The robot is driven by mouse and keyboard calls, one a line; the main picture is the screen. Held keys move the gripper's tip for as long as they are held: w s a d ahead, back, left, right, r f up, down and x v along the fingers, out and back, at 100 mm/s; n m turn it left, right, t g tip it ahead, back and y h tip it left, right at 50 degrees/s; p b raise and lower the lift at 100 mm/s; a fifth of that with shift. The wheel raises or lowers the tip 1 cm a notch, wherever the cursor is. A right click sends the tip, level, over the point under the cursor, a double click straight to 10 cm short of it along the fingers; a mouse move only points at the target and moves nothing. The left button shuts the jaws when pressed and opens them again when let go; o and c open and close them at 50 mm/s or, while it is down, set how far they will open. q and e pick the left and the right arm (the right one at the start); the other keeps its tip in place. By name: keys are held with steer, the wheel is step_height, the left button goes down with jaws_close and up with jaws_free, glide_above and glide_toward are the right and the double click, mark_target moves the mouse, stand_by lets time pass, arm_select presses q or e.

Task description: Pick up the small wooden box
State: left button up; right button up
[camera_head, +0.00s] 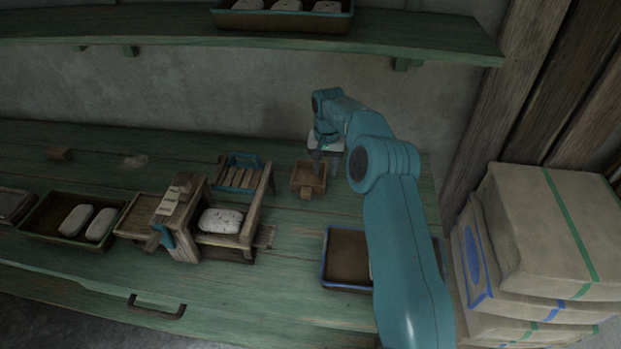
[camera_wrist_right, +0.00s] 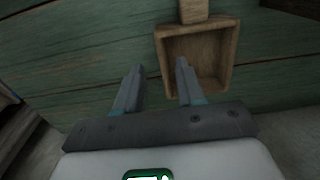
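The small wooden box (camera_head: 308,178) sits on the green bench, right of the little loom. It is an open, shallow brown box with a small wooden block at its near side. In the right wrist view the box (camera_wrist_right: 229,58) is at the upper right. My right gripper (camera_head: 323,160) is at the box's far right in the head view, partly hidden by its own wrist. In the wrist view its two fingers (camera_wrist_right: 157,72) are apart with nothing between them. One finger overlaps the box's left part in the picture; I cannot tell whether it touches. My left gripper is not in view.
A small wooden loom (camera_head: 190,225) holding a white bundle and a blue-framed rack (camera_head: 240,175) stand left of the box. A blue-rimmed tray (camera_head: 345,260) lies nearer. Wrapped parcels (camera_head: 545,235) are stacked at right. A green shelf (camera_head: 250,32) hangs above the bench.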

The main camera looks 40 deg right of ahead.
mark_target(324, 180)
steer(key=f, duration=0.2)
steer(key=a+f+p, duration=0.1)
steer(key=f, duration=0.1)
steer(key=shift+s+f, duration=0.15)
steer(key=shift+f, duration=0.15)
steer(key=shift+d+f, duration=0.15)
steer(key=shift+f, duration=0.5)
jaws_close()
